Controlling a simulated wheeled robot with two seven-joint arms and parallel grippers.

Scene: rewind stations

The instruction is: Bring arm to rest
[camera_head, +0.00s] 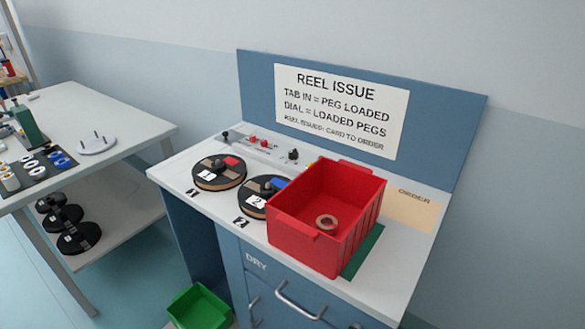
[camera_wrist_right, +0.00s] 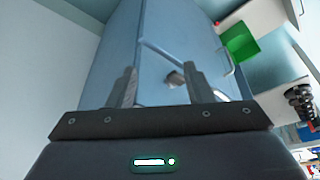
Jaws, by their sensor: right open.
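My right gripper (camera_wrist_right: 163,88) shows in the right wrist view with its two fingers wide apart and nothing between them. Beyond it is the blue cabinet front (camera_wrist_right: 180,35) with its handles. No gripper or arm of mine shows in the head view, so my left gripper is out of sight. Reel 1 (camera_head: 219,173) and reel 2 (camera_head: 261,195) lie on the counter to the left of the bin.
A green bin (camera_head: 199,306) stands low beside the cabinet and also shows in the right wrist view (camera_wrist_right: 240,42). A white table (camera_head: 110,115) with small parts stands at the left, dark reels (camera_head: 72,230) on its lower shelf. The blue sign panel (camera_head: 440,110) rises behind the counter.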

